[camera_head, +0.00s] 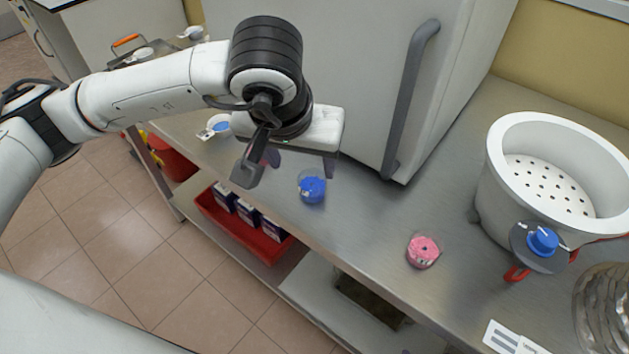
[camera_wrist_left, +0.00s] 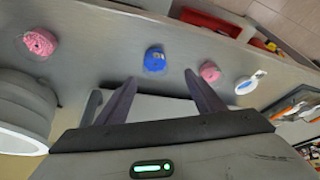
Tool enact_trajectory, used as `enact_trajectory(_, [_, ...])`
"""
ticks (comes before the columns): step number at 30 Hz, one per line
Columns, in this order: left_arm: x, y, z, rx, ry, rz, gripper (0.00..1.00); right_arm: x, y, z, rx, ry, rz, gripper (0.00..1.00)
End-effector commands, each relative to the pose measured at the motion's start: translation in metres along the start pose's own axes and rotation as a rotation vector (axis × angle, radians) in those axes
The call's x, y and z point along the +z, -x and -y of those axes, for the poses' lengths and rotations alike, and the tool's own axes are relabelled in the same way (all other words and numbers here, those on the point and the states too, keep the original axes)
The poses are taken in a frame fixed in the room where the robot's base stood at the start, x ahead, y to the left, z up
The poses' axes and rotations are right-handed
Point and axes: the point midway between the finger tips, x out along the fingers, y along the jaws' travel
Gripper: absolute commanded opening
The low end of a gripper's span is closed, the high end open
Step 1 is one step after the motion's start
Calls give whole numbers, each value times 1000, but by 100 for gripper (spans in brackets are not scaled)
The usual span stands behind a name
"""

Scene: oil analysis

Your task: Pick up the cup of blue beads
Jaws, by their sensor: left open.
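The cup of blue beads (camera_head: 313,189) stands upright on the steel counter near its front edge. It also shows in the left wrist view (camera_wrist_left: 155,60), ahead of the fingers and about midway between them. My left gripper (camera_head: 303,165) is open and empty, just above and behind the cup in the head view. Its two fingers show apart in the left wrist view (camera_wrist_left: 162,88). A cup of pink beads (camera_head: 423,252) stands to the right on the counter. A second pink cup (camera_wrist_left: 209,72) shows in the left wrist view. My right gripper is not in view.
A white perforated pot (camera_head: 496,180) with a blue-knobbed part (camera_head: 543,240) stands at the right. A large white cabinet (camera_head: 350,70) with a grey handle stands behind. A small dish with blue (camera_head: 220,126) lies left of the arm. The counter between the blue and pink cups is clear.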

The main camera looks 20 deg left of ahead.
Motion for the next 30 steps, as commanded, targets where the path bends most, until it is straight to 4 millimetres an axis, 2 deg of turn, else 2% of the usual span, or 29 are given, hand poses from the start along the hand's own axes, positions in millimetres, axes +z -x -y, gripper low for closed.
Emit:
enact_trajectory(4, [1, -25, 0, -1, 1, 6, 62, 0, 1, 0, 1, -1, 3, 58])
enact_trajectory(11, [2, -43, -2, 2, 1, 6, 62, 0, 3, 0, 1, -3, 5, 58])
enact_trajectory(21, [2, -88, -9, 3, 3, 6, 62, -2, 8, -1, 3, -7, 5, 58])
enact_trajectory(29, [1, -92, -10, 4, 2, 4, 62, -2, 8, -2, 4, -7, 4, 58])
enact_trajectory(30, [1, -91, -10, 4, 2, 4, 59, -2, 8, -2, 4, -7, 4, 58])
